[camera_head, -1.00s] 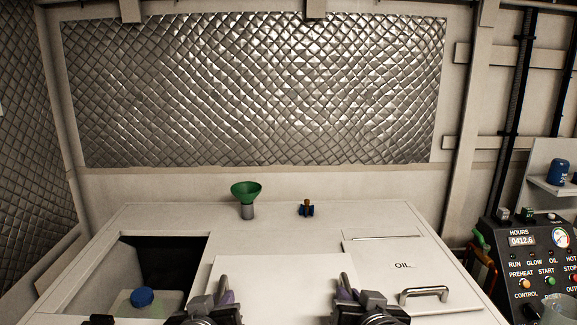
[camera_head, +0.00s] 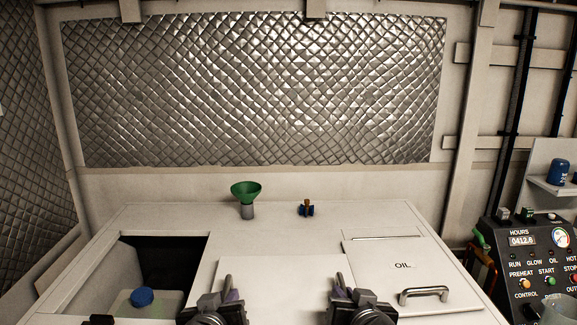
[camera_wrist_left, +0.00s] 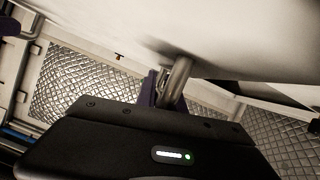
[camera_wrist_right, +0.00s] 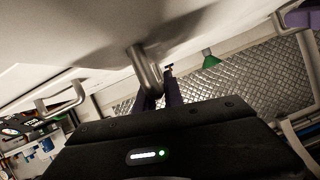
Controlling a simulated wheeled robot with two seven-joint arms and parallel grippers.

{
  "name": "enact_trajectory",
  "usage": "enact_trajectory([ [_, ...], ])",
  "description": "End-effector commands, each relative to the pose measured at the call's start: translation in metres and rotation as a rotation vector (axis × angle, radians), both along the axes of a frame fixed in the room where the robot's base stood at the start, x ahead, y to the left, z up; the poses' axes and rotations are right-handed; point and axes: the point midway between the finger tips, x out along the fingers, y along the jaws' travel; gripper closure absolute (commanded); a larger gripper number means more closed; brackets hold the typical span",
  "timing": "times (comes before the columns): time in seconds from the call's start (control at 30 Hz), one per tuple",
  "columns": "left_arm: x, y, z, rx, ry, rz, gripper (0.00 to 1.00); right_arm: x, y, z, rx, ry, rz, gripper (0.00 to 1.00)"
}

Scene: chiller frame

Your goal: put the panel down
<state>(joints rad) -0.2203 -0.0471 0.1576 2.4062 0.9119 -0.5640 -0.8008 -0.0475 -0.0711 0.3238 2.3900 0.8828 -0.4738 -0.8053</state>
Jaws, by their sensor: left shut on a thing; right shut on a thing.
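The panel (camera_head: 284,275) is a flat white sheet in front of me, over the white cabinet top (camera_head: 375,222). Two upright metal handles stand at its sides. My left gripper (camera_head: 228,292) is shut on the left handle, which also shows in the left wrist view (camera_wrist_left: 179,78). My right gripper (camera_head: 341,290) is shut on the right handle, also in the right wrist view (camera_wrist_right: 143,70). The panel's near edge is out of view. I cannot tell whether its underside touches the cabinet.
A green funnel (camera_head: 246,190) and a small blue and brown fitting (camera_head: 306,209) stand behind the panel. An open bay with a blue cap (camera_head: 142,297) is at left. The OIL lid (camera_head: 398,266) with its handle is at right, beside the control box (camera_head: 527,262).

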Motion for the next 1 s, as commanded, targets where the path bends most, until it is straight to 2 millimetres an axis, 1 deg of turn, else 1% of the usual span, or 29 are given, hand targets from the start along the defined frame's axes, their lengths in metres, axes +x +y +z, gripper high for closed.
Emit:
enact_trajectory([
  [0.03,0.001,0.001,0.003,0.000,-0.005,0.003,1.00,0.001,-0.001,0.003,-0.001,-0.006,-0.002,1.00],
  [0.37,-0.004,0.001,0.007,-0.001,-0.005,0.004,1.00,-0.004,-0.001,0.007,-0.001,-0.006,-0.002,1.00],
  [0.8,-0.033,0.001,0.031,-0.001,-0.008,0.003,1.00,-0.033,-0.001,0.031,-0.001,-0.007,-0.002,1.00],
  [1.0,-0.043,0.001,0.038,-0.001,-0.005,0.004,1.00,-0.043,-0.001,0.039,0.000,-0.006,-0.002,1.00],
])
